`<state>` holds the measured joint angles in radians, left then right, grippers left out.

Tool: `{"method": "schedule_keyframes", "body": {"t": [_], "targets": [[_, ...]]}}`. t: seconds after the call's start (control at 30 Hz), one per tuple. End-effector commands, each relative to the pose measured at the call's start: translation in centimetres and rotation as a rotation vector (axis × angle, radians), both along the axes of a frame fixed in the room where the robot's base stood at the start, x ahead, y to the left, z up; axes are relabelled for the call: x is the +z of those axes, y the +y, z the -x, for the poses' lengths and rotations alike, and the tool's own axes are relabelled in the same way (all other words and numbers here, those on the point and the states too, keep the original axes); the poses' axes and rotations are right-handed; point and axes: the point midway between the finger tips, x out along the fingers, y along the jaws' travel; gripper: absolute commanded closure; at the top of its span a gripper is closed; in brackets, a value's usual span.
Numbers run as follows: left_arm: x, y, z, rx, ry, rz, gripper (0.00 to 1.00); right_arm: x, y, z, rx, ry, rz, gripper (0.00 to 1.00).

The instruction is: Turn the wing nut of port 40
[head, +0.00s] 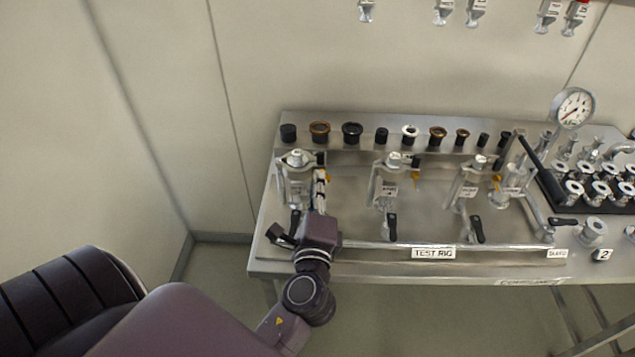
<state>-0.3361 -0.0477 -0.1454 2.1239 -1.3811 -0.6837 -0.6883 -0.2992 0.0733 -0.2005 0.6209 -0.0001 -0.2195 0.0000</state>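Three clamped ports stand in a row on the test rig. The left port (295,186), the middle port (388,188) and the right port (468,191) each carry a small white label. The numbers are too small to read, so I cannot tell which is port 40. Pale metal fittings sit on top of the ports; their wing nuts are not clear. My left gripper (320,178) is at the right side of the left port, pointing away from me. Its fingers overlap the port's parts, so contact and opening cannot be told. My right gripper is not in view.
The steel bench (420,262) has black-handled levers (391,226) along its front. A row of caps and rings (352,132) lines the back shelf. A pressure gauge (573,107) and a dark tray of metal fittings (552,190) stand right.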

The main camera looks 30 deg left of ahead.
Motion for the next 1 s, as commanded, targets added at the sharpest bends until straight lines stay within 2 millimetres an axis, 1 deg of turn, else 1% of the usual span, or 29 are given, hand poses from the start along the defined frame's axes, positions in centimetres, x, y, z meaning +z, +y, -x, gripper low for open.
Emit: {"method": "schedule_keyframes", "body": {"t": [0.17, 0.37, 0.7, 1.0], "targets": [[0.1, 0.0, 0.0, 0.001, 0.028, -0.042, 1.0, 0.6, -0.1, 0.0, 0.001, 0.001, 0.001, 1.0], [0.4, 0.0, 0.0, 0.0, 0.094, -0.147, 1.0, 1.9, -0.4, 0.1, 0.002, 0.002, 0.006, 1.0], [0.6, -0.1, -0.1, 0.001, 0.254, -0.408, 1.0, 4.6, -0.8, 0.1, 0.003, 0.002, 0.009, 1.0], [0.6, -0.3, -0.2, 0.0, 0.376, -0.61, 1.0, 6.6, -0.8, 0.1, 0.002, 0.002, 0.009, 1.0]]}}
